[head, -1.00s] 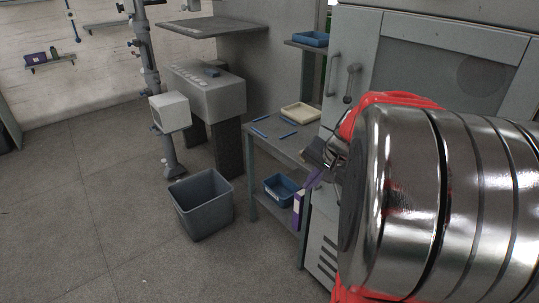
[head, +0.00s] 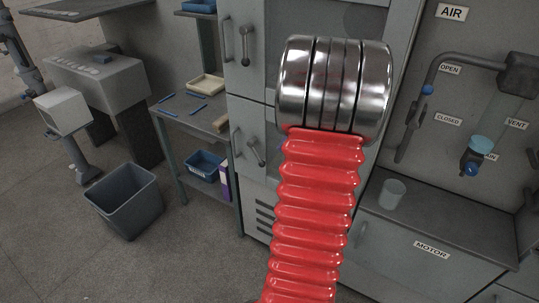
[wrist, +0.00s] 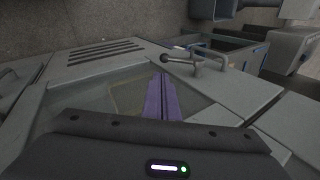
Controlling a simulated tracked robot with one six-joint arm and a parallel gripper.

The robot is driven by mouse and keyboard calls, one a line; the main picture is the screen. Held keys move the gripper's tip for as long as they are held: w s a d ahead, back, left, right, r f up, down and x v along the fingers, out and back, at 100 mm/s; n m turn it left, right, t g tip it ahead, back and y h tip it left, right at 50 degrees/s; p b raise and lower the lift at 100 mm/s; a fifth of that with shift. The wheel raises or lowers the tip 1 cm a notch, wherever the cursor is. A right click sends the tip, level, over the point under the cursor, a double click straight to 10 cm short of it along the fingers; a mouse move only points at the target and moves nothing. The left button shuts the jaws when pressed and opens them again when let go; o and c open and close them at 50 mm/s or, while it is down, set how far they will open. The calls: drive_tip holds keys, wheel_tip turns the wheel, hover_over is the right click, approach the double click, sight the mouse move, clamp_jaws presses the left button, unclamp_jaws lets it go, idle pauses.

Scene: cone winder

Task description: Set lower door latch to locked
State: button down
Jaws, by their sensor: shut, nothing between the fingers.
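The lower door latch (head: 256,151) is a grey lever with a round knob on the lower cabinet door, right of the door's handle (head: 236,142). In the head view it points down and slightly right. In the wrist view the latch (wrist: 179,58) lies beyond the fingertips and slightly right, its knob end to the left, beside the handle (wrist: 212,61). My gripper (wrist: 159,78) has purple fingers, shut and empty, apart from the latch as far as I can tell. My own arm hides the gripper and part of the lower door in the head view.
The upper door has a similar latch (head: 245,45). Left of the cabinet stands a side table (head: 187,117) with a cream tray (head: 207,84) and a blue bin (head: 203,165). A grey waste bin (head: 124,200) is on the floor. A cup (head: 392,194) stands on the right-hand counter.

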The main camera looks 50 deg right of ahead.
approach(263, 162)
wheel_tip(263, 162, down, 3)
drive_tip(key=w, duration=0.1)
drive_tip(key=w+f, duration=0.1)
drive_tip(key=shift+w+d+f, duration=0.15)
drive_tip(key=shift+w+f, duration=0.1)
drive_tip(key=shift+w, duration=0.05)
drive_tip(key=shift+w+f, duration=0.25)
drive_tip(key=shift+w, duration=0.25)
drive_tip(key=shift+d, duration=0.1)
drive_tip(key=shift+f, duration=0.1)
